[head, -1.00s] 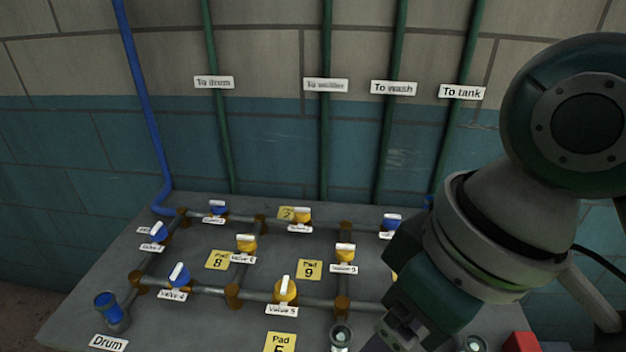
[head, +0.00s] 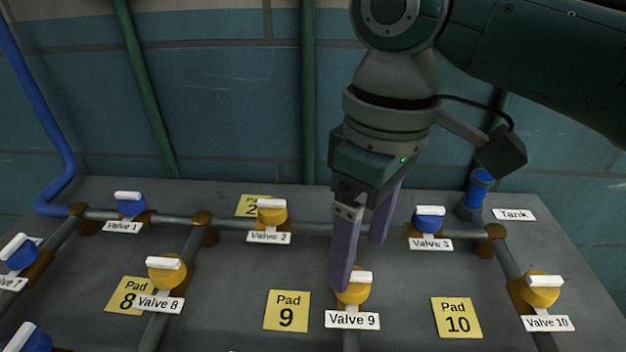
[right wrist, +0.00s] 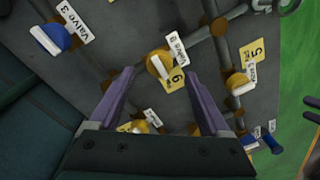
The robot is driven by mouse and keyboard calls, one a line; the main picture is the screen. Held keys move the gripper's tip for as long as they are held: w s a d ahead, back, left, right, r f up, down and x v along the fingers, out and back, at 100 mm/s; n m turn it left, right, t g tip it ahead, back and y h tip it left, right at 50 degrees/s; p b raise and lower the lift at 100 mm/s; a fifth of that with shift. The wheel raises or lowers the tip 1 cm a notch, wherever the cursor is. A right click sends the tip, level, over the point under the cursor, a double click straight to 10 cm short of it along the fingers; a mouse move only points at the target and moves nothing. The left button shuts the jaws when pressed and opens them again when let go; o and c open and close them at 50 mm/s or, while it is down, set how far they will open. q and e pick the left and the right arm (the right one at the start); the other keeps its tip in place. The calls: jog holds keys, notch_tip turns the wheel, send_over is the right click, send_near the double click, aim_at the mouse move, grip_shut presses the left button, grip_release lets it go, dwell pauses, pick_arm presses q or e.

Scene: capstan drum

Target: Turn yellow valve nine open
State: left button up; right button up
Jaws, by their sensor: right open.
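Valve 9 (head: 354,292) is yellow with a white bar handle and a "Valve 9" label in front. Its bar lies roughly left to right, across the pipe that runs front to back. My right gripper (head: 361,262) points down over it, open, with purple fingers. The nearer finger partly hides the valve's left side in the head view. In the right wrist view, valve 9 (right wrist: 157,63) shows between the two fingertips (right wrist: 158,71), with a gap on both sides. Whether a finger touches it I cannot tell. My left gripper is not in view.
Valve 2 (head: 271,213) and blue valve 3 (head: 429,219) stand behind, on the rear pipe. Yellow valve 8 (head: 167,270) is left and yellow valve 10 (head: 540,290) right. Pad 9 (head: 286,311) and Pad 10 (head: 457,318) lie flat on the grey panel.

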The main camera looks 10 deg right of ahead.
aim_at(355, 273)
notch_tip(355, 273, down, 4)
jog(key=shift+a+f+b, duration=0.15)
jog(key=shift+b, duration=0.15)
grip_shut()
dwell(0.6)
